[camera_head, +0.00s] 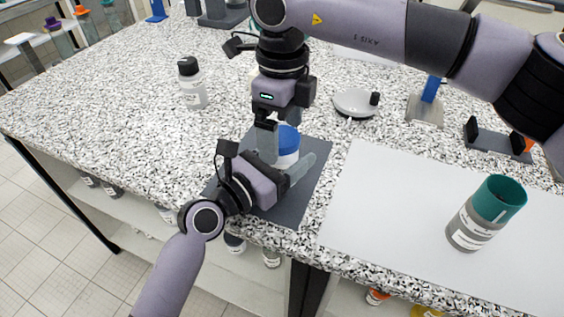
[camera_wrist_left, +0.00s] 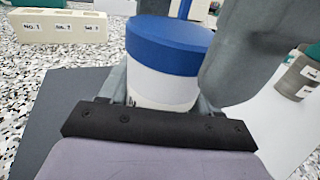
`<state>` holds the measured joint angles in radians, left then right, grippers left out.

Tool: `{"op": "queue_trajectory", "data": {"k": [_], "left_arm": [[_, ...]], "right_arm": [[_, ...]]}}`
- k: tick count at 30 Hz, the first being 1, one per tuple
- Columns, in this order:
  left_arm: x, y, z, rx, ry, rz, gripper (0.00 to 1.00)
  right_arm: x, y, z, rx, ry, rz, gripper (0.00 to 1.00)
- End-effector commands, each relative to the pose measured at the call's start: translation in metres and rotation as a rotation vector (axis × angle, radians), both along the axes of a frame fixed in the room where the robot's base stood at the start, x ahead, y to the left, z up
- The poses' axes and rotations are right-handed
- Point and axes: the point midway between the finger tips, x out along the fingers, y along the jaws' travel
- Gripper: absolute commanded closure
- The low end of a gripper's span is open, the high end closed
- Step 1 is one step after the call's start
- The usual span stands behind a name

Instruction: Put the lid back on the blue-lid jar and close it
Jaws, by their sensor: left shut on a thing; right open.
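The jar stands upright on the dark grey mat (camera_head: 310,185), with its blue lid (camera_head: 288,139) on top. In the left wrist view the blue lid (camera_wrist_left: 172,42) sits level on the white jar body (camera_wrist_left: 160,88); I cannot tell whether it is fully tightened. My left gripper (camera_head: 284,162) is shut on the jar body from the front, below the lid. My right gripper (camera_head: 274,138) points down at the lid and is open. One of its grey fingers stands close beside the lid in the left wrist view; whether it touches is unclear.
A teal-topped jar (camera_head: 480,212) stands on the white mat (camera_head: 385,205) at the right. A white bottle with a black cap (camera_head: 192,85) stands at the back left. A round scale-like dish (camera_head: 356,102) and a blue-topped stand (camera_head: 427,102) are behind.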

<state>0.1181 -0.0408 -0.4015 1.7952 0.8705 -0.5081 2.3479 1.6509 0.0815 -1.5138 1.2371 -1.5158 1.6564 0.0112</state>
Motion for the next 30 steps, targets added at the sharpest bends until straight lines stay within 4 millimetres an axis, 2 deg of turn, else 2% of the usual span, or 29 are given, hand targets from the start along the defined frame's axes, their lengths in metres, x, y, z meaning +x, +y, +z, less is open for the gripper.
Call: {"op": "queue_trajectory", "data": {"k": [9, 15, 21, 29, 30], "left_arm": [[0.0, 0.0, -0.001, 0.001, 0.002, -0.001, 1.0], [0.0, 0.0, -0.001, 0.001, 0.002, -0.001, 1.0], [0.0, 0.0, -0.001, 0.001, 0.002, -0.001, 1.0], [0.0, 0.0, -0.001, 0.001, 0.002, -0.001, 1.0], [0.0, 0.0, -0.001, 0.001, 0.002, -0.001, 0.28]], "right_arm": [[0.0, 0.001, 0.065, 0.002, -0.004, 0.0, 0.06], [0.0, 0.0, 0.098, 0.001, -0.003, 0.0, 0.06], [0.0, 0.0, 0.111, 0.0, 0.0, 0.0, 0.06], [0.0, 0.0, 0.112, 0.0, 0.0, 0.001, 0.06], [0.0, 0.0, 0.112, 0.0, 0.0, 0.001, 0.06]]}}
